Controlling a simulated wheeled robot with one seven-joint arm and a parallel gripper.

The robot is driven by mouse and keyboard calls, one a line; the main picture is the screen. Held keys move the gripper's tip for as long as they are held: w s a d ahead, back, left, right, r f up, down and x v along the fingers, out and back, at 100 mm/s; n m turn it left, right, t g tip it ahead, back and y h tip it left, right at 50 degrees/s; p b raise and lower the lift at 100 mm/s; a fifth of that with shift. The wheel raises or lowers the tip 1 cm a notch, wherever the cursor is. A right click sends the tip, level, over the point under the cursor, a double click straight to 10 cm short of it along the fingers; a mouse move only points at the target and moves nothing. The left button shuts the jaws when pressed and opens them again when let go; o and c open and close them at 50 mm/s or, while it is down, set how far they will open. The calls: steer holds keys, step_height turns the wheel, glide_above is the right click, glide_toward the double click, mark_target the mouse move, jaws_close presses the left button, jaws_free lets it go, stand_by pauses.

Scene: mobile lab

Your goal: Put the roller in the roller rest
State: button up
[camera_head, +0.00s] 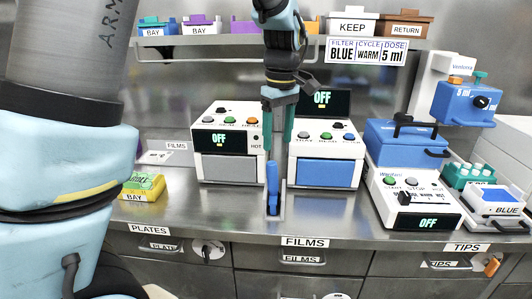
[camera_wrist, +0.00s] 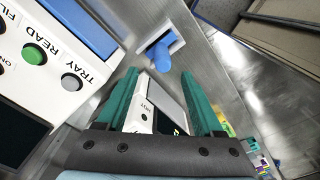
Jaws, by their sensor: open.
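The blue roller (camera_head: 272,184) stands upright in a white roller rest (camera_head: 283,204) near the front of the steel bench. In the wrist view the roller (camera_wrist: 160,53) shows just beyond the fingertips, with the white rest (camera_wrist: 174,41) around its lower end. My gripper (camera_head: 278,148) points down above the roller. Its two green fingers are apart with nothing held between them, as the wrist view of my gripper (camera_wrist: 160,74) also shows. The roller looks clear of the fingers. How deep it sits in the rest cannot be told.
Two white readers, one with a grey front (camera_head: 225,169) and one with a blue front (camera_head: 326,174), stand behind the roller. A yellow box (camera_head: 143,187) is at left. A blue-lidded device (camera_head: 407,143) and a teal tip rack (camera_head: 468,175) are at right. Bare bench lies beside the rest.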

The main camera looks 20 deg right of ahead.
steer(key=w+a+f+m, duration=0.2)
steer(key=a+f, duration=0.1)
steer(key=a, duration=1.3)
steer(key=s+a+f+m, duration=0.1)
steer(key=s+a+f, duration=0.1)
steer(key=a, duration=0.5)
steer(key=s+a+f+m+t, duration=0.1)
steer(key=s+a+f+m, duration=0.1)
steer(key=a, duration=0.5)
steer(key=shift+s+a+f, duration=0.2)
steer(key=shift+s, duration=0.55)
steer(key=shift+c, duration=0.2)
